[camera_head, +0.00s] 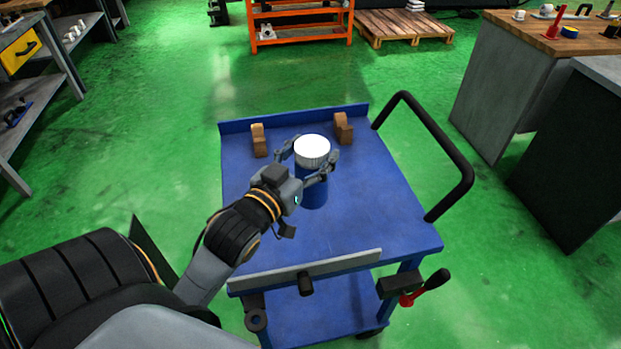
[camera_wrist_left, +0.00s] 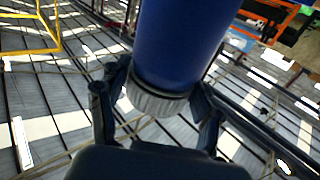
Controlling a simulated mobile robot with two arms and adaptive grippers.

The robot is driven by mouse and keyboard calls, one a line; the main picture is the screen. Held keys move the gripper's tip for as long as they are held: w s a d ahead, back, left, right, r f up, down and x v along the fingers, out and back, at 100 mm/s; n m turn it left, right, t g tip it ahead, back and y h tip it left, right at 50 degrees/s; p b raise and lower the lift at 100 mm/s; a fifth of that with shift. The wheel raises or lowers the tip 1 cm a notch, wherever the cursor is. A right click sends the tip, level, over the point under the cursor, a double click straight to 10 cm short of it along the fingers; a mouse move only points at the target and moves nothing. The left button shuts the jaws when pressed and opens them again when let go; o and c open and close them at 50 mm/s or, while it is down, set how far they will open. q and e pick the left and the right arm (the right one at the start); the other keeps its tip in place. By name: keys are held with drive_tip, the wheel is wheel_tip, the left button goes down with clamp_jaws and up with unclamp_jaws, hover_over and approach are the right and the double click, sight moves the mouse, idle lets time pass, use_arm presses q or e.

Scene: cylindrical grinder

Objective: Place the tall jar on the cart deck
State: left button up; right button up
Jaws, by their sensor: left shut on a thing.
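The tall jar (camera_head: 313,188) is blue with a white ribbed lid and stands upright over the middle of the blue cart deck (camera_head: 375,215). My left gripper (camera_head: 308,162) is shut on the jar, with one finger on each side just below the lid. I cannot tell whether the jar's base touches the deck. In the left wrist view the jar (camera_wrist_left: 180,45) fills the upper middle, its lid toward the gripper (camera_wrist_left: 158,105). My right gripper is not in view.
Two brown blocks (camera_head: 259,140) (camera_head: 343,129) stand near the deck's raised far edge. A black handle (camera_head: 447,150) rises on the right. The deck's right part is clear.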

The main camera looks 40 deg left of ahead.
use_arm(q)
drive_tip(key=w+a+f, duration=0.3)
drive_tip(key=w+f, duration=0.1)
drive_tip(key=f, duration=0.5)
drive_tip(key=shift+w+a, duration=0.25)
drive_tip(key=shift+a, duration=0.05)
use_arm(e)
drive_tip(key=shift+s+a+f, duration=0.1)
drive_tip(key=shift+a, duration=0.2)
use_arm(q)
drive_tip(key=shift+f, duration=0.15)
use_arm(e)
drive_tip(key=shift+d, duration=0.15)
use_arm(q)
drive_tip(key=o, duration=1.6)
drive_tip(key=shift+s+d+b, duration=0.15)
drive_tip(key=shift+s+b, duration=0.15)
drive_tip(key=shift+s, duration=1.6)
drive_tip(key=shift+s+d+b, duration=0.15)
drive_tip(key=shift+s+b, duration=0.15)
drive_tip(key=shift+s, duration=1.55)
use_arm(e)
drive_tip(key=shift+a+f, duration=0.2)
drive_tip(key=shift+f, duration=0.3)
